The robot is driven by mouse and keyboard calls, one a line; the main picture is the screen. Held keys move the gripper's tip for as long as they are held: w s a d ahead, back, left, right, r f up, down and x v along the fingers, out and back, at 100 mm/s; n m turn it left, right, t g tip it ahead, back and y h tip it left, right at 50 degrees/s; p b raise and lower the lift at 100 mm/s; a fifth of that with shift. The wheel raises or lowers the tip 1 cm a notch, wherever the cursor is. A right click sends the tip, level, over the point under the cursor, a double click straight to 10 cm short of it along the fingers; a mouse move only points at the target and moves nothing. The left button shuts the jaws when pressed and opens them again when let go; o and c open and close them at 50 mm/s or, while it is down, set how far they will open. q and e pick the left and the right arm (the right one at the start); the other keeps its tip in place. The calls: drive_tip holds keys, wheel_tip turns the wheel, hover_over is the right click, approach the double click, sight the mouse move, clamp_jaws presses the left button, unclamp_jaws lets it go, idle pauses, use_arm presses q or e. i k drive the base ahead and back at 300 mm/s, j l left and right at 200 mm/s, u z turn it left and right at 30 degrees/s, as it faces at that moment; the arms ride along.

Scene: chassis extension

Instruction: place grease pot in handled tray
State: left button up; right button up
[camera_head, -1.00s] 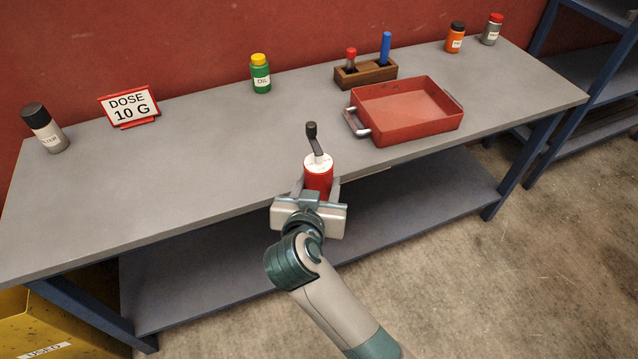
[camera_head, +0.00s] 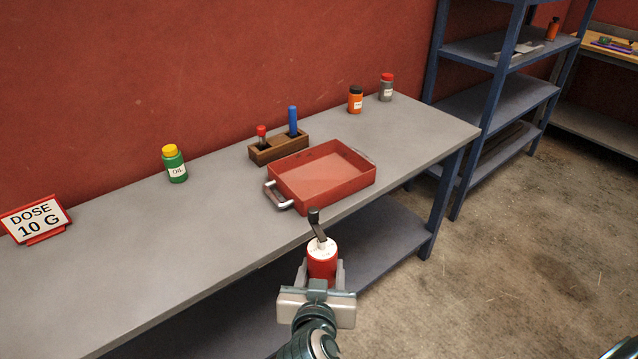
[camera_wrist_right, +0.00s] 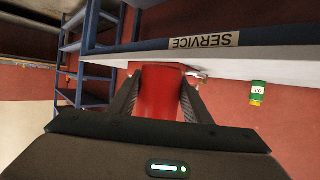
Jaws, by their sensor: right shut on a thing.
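The grease pot (camera_head: 322,266) is a red cylinder with a white lid and a dark crank handle on top. My right gripper (camera_head: 321,272) is shut on it and holds it upright, in front of the table's front edge. In the right wrist view the red pot (camera_wrist_right: 160,92) sits between the two dark fingers. The handled tray (camera_head: 347,193) is a red, open, empty tray with metal handles on two sides. My left gripper is in neither view.
The grey table (camera_head: 130,240) has free room left of the tray. A wooden holder (camera_head: 279,150) with a red-capped and a blue item stands behind the tray. A green oil bottle (camera_head: 174,164), orange bottle (camera_head: 355,100) and grey bottle (camera_head: 387,88) stand farther back. Blue shelves (camera_head: 500,90) are at right.

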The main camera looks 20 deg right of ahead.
sight(322, 169)
drive_tip(key=i+l+u, duration=0.1)
drive_tip(key=l, duration=0.5)
drive_tip(key=i+l+u, duration=0.15)
drive_tip(key=l, duration=0.5)
drive_tip(key=l+u, duration=0.1)
drive_tip(key=l, duration=0.55)
drive_tip(key=i+l+u, duration=0.1)
drive_tip(key=l, duration=0.25)
drive_tip(key=i+l+u, duration=0.1)
drive_tip(key=l, duration=0.3)
drive_tip(key=i, duration=0.1)
